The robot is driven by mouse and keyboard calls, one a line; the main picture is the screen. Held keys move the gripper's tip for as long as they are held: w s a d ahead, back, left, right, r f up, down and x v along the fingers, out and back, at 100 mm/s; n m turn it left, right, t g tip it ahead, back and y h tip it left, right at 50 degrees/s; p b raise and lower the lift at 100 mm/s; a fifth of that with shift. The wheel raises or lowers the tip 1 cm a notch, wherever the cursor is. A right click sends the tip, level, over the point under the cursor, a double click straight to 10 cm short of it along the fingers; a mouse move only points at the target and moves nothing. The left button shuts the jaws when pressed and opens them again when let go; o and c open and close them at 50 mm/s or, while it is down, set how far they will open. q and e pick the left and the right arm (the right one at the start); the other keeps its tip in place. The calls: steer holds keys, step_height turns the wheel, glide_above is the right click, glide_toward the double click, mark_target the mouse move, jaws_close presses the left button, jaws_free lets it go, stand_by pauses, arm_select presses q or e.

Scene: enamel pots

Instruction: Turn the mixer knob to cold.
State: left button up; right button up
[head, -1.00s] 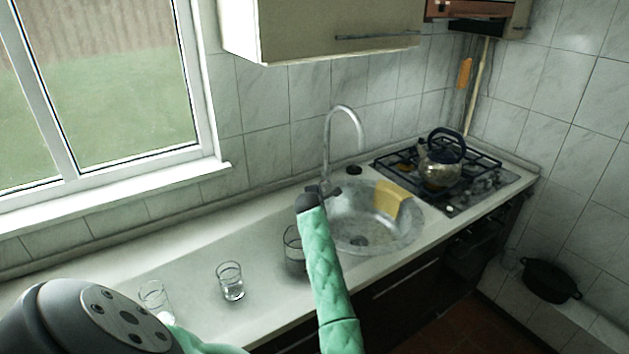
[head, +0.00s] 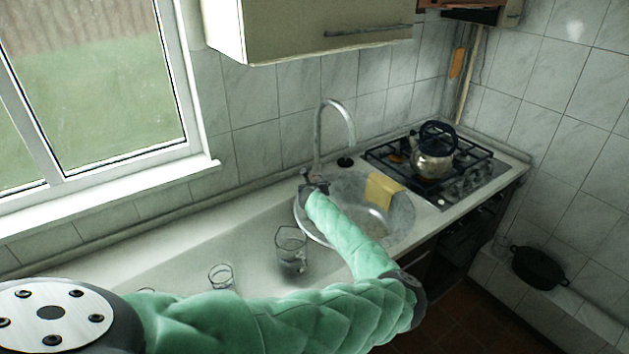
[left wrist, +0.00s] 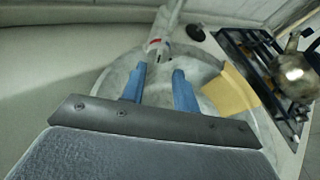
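The mixer tap (head: 319,140) rises from the back edge of the round sink, with a tall curved spout. My right gripper is not in view.
The metal sink (head: 400,216) holds a yellow cloth (head: 382,190) over its edge. Glasses (head: 291,249) stand on the counter left of the sink, close to my arm. A kettle (head: 432,160) sits on the stove (head: 465,180) to the right. A black pot (head: 538,268) is lower right.

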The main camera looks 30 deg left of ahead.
mark_target(316, 180)
arm_select(q)
steer(key=p+x, duration=0.1)
steer(key=x, duration=0.4)
steer(key=shift+r, duration=0.1)
steer(key=shift+w+a+f+p, duration=0.3)
steer(key=shift+w+f+p, duration=0.1)
steer(key=shift+w, duration=0.1)
steer(key=shift+r, duration=0.1)
jaws_close()
